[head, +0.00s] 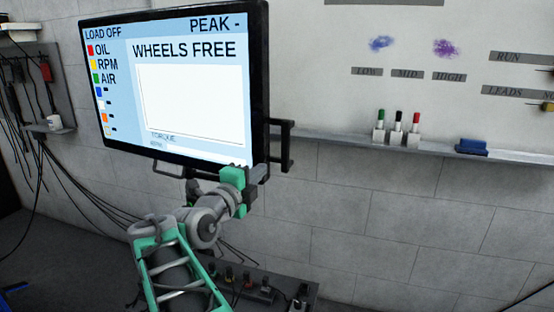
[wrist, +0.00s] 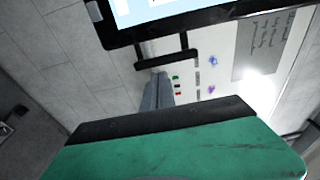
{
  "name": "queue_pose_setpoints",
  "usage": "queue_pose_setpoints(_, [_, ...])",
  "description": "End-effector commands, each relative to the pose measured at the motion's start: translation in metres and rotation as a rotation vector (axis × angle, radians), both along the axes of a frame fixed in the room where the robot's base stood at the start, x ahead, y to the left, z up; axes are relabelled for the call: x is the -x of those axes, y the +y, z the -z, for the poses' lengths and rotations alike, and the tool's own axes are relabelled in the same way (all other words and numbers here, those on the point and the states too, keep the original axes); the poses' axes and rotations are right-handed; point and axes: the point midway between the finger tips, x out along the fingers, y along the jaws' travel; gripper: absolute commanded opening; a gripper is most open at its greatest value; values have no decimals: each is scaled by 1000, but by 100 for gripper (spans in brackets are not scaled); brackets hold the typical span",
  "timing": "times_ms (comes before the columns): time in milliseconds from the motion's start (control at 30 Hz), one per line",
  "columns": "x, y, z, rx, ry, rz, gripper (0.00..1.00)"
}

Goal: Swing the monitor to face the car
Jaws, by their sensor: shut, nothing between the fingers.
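The monitor (head: 192,105) fills the upper left of the head view, its lit screen reading "WHEELS FREE" and turned toward the camera and slightly right. A black bracket-shaped handle (head: 287,148) sticks out from its right edge. In the wrist view the monitor's edge (wrist: 200,20) is at the top, with the handle (wrist: 187,56) below it. My gripper (head: 259,173) is shut and empty, just below the monitor's lower right corner and left of the handle's lower end. The wrist view shows a gap between gripper and handle. The monitor's mount is mostly hidden behind my arm.
A whiteboard (head: 390,75) hangs on the block wall, with markers (head: 398,125) and a blue eraser (head: 471,146) along its ledge. Cables hang from a pegboard (head: 35,85) at left. A power strip (head: 250,288) lies low behind my arm. The space right of the handle looks clear.

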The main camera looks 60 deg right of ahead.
Motion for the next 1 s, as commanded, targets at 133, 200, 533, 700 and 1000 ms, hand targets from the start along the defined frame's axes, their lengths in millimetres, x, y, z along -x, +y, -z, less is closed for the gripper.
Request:
queue_pose_setpoints(133, [1,-34,-2,-3,3,5,0])
queue_pose_setpoints(200, [0,-50,-2,-3,3,4,0])
queue_pose_setpoints(533, [-3,-105,-1,-2,3,-1,0])
queue_pose_setpoints(700, [-4,-111,0,-2,3,-4,0])
queue_pose_setpoints(1000, [-6,-113,2,-3,2,-8,0])
